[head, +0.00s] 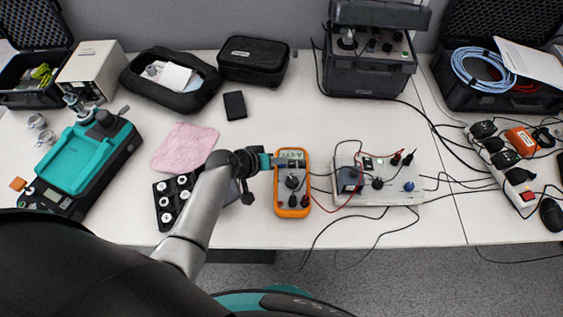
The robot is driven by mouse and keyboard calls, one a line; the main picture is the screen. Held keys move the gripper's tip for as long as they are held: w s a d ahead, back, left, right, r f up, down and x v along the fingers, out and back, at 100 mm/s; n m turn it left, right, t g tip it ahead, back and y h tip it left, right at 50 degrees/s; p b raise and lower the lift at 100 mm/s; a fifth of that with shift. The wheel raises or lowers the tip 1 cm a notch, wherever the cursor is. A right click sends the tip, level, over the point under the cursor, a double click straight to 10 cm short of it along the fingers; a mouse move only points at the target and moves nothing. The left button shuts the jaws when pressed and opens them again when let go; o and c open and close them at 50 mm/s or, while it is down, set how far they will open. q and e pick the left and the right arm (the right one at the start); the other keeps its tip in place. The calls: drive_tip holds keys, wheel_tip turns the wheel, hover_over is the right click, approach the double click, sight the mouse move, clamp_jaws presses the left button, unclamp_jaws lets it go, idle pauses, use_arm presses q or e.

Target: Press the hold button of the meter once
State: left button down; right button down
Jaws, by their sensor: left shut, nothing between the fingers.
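The meter (291,203) is an orange-edged handheld multimeter lying on the white table at the middle, with a display at its far end and a dark dial below it. My left gripper (284,162) reaches in from the left, and its shut fingers are over the upper part of the meter, just below the display. The fingers hide part of the button area, so the hold button cannot be made out. I cannot tell whether the fingertips touch the meter. My right gripper is out of view.
A white box with knobs (400,182) stands right of the meter, joined by red and black leads. A black tray of round parts (165,212) and a pink cloth (186,148) lie to the left. A small black block (235,105) lies behind. The table's front edge is near.

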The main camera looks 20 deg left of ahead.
use_arm(q)
drive_tip(key=shift+f, duration=0.35)
idle(0.5)
drive_tip(key=shift+r+p, duration=0.65)
drive_tip(key=shift+r, duration=0.2)
drive_tip(key=shift+r, duration=0.1)
wheel_tip(320, 180, up, 5)
drive_tip(key=p, duration=0.5)
idle(0.5)
